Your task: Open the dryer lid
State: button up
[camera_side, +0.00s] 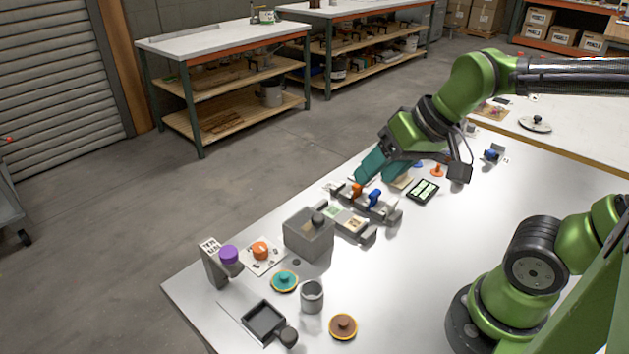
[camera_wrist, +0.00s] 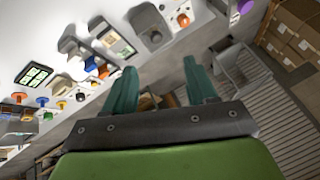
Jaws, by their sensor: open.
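The box also shows at the top of the wrist view (camera_wrist: 146,18). My gripper (camera_side: 378,170) is over the far edge of the table, up and to the right of the box and well apart from it. Its two teal fingers (camera_wrist: 161,84) are spread, with nothing held between them.
A rack with orange and blue handled pieces (camera_side: 374,198) stands between my gripper and the box. A purple-topped piece (camera_side: 229,254), a teal disc (camera_side: 285,281), a grey cup (camera_side: 312,296) and a brown disc (camera_side: 343,326) lie nearer the front. The table's right middle is clear.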

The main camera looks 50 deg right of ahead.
aim_at(319, 217)
jog(key=shift+w+a+r+n+g+h, duration=0.95)
jog(key=shift+w+n+g, duration=2.05)
jog(key=shift+w, duration=2.9)
notch_tip(319, 217, down, 17)
jog(key=shift+d+r, duration=0.1)
jog(key=shift+c, duration=0.5)
grip_shut()
